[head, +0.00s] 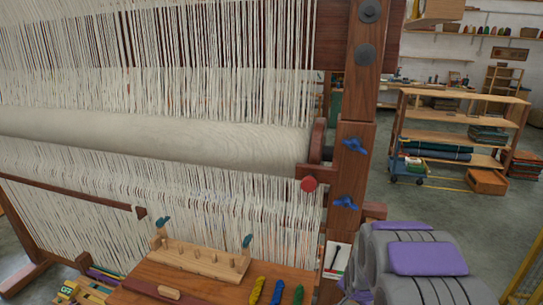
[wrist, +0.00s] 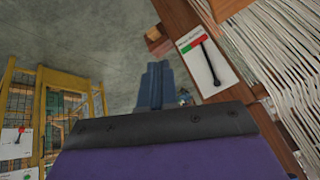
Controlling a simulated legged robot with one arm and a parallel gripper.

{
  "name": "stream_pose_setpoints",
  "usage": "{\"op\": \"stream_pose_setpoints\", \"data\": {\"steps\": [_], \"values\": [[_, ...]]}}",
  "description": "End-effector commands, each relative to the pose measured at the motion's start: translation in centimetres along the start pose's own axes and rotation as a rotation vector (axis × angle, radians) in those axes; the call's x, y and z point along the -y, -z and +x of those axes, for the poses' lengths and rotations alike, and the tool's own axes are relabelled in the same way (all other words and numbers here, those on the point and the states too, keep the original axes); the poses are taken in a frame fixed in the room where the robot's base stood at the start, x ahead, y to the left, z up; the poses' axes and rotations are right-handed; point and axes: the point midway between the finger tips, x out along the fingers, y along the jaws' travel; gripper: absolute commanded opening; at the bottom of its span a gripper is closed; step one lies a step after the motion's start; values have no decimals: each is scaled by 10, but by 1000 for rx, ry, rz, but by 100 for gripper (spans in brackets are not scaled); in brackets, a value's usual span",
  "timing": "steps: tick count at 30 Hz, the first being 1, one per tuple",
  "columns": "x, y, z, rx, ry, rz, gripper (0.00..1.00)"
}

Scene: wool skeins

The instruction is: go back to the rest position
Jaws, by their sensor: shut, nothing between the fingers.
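My gripper (wrist: 160,122) fills the bottom of the wrist view as a purple body with a black front edge. It is shut, with nothing held in it. In the head view my folded grey and purple arm stands at the lower right, beside the loom's post; the fingertips cannot be made out there. Yellow (head: 258,290), blue (head: 277,292) and green (head: 298,294) wool skeins lie at the front edge of a wooden bench (head: 205,285), apart from my gripper. A wooden peg rack (head: 200,260) stands on that bench.
A large wooden loom (head: 350,150) with white warp threads fills the left and middle. A yellow frame (wrist: 70,85) stands at left in the wrist view. Shelves (head: 460,130) stand behind; grey floor is open between.

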Motion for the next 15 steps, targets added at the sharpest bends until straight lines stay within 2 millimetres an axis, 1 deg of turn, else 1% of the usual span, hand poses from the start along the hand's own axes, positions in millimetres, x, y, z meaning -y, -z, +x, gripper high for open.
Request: {"op": "stream_pose_setpoints", "data": {"steps": [1, 5, 11, 15], "values": [[0, -6, -20, 23, -10, -31, 0], [-6, -28, -65, 102, -46, -115, 0], [-21, -69, -134, 228, -86, -250, 0], [-38, -103, -181, 326, -107, -345, 0]]}}
